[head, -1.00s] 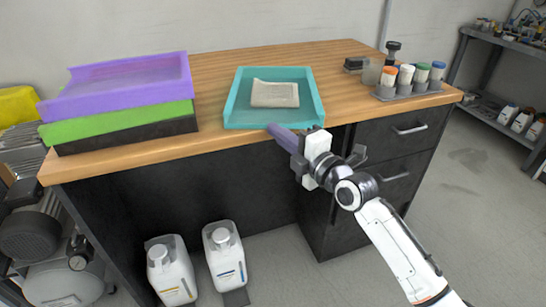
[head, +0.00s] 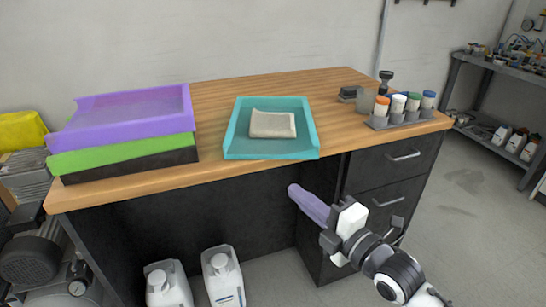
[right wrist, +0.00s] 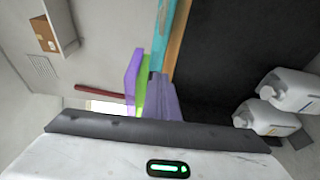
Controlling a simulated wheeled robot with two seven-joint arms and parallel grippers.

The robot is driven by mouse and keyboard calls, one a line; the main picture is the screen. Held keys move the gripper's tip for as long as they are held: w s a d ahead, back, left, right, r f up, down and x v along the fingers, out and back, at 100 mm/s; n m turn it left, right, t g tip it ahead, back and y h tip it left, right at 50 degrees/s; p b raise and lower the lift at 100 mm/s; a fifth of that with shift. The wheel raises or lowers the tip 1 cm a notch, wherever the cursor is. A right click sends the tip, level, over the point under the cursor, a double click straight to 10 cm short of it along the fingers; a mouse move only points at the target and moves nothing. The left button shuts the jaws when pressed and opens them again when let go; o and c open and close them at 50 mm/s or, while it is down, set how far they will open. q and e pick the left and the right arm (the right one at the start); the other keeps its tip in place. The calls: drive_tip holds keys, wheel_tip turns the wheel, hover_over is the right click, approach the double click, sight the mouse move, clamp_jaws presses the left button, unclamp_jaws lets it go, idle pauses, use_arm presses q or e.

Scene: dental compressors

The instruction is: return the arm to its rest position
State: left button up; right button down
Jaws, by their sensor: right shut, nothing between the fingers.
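My right arm comes in from the lower right in the head view. Its right gripper (head: 295,191) has purple fingers that are closed together with nothing between them. It hangs in front of the desk's dark front, below the tabletop edge and below the teal tray (head: 230,140). In the right wrist view the purple fingers (right wrist: 166,100) show at the middle, pointing away from the camera. A beige folded cloth or pad (head: 272,124) lies in the teal tray, apart from the gripper. My left gripper is not in view.
The wooden desk (head: 330,103) carries stacked purple, green and black trays (head: 125,118) at left and a rack of capped bottles (head: 405,117) at right. The drawers (head: 385,190) stand close behind my right gripper. White jugs (head: 222,275) stand on the floor below.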

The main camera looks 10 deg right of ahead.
drive_tip(key=s+a+f+m+g+h+p, duration=0.1)
drive_tip(key=s+f+m+g+h+p, duration=0.3)
drive_tip(key=s+f+m, duration=1.6)
drive_tip(key=s+f+g+p, duration=0.1)
drive_tip(key=s+f+g, duration=0.3)
drive_tip(key=f, duration=0.1)
drive_tip(key=shift+s+a+f, duration=0.15)
drive_tip(key=shift+s+f, duration=0.05)
drive_tip(key=shift+s, duration=0.15)
